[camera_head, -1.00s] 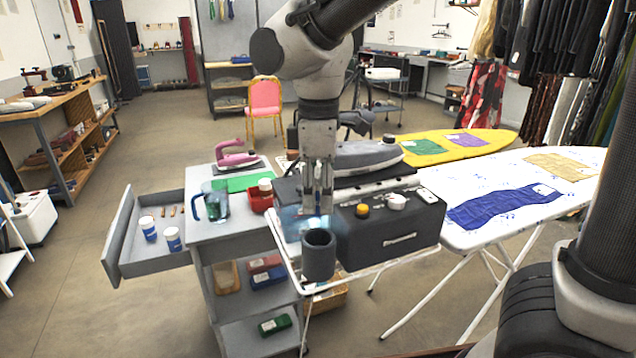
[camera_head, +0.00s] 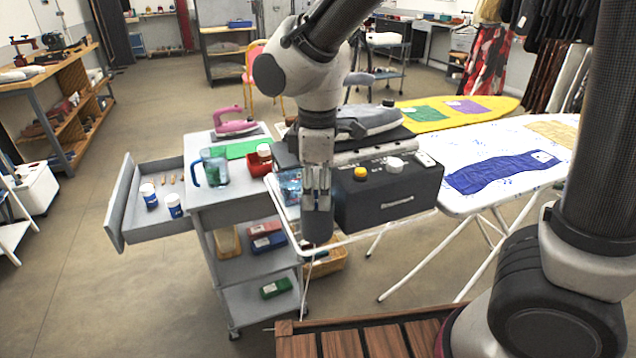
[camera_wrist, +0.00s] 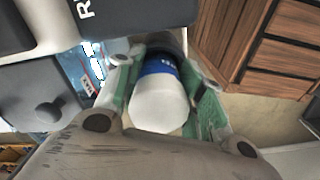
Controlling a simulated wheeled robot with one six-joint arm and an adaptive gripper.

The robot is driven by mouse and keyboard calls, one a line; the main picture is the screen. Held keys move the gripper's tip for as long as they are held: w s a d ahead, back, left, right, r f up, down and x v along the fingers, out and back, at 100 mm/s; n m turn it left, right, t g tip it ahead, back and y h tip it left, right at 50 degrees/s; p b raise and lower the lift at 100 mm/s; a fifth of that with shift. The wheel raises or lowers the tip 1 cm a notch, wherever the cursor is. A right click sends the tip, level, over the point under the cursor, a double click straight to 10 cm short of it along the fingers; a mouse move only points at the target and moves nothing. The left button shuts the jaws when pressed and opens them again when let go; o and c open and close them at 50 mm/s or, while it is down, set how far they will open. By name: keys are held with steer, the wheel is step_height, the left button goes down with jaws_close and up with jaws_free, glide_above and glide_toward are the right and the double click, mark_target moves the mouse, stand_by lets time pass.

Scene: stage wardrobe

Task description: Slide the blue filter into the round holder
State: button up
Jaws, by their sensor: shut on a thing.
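My gripper (camera_head: 317,205) points down over the round holder (camera_head: 318,230), a dark grey cup at the front edge of the ironing station. In the wrist view, my gripper (camera_wrist: 161,88) is shut on the blue filter (camera_wrist: 157,105), a white cylinder with a blue band. The dark rim of the holder (camera_wrist: 165,42) shows just beyond the blue band. The filter's far end is hidden, so I cannot tell how deep it sits. In the head view my fingers hide the filter.
Two blue-and-white cups (camera_head: 174,205) stand in the open drawer (camera_head: 120,215) at left. The dark box (camera_head: 390,200) with knobs is close right of my gripper. A blue jug (camera_head: 214,170) stands on the cart. A slatted wooden surface (camera_head: 375,340) lies in front.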

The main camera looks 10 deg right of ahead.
steer(key=shift+s+d+f, duration=0.15)
steer(key=shift+s+f, duration=0.1)
steer(key=shift+f, duration=0.55)
steer(key=shift+c, duration=0.2)
steer(key=shift+o, duration=0.4)
steer(key=shift+w+f, duration=0.15)
steer(key=o, duration=1.9)
steer(key=shift+a, duration=0.2)
steer(key=shift+w, duration=0.1)
steer(key=shift+r, duration=0.4)
step_height(320, 180, up, 11)
steer(key=shift+r, duration=0.2)
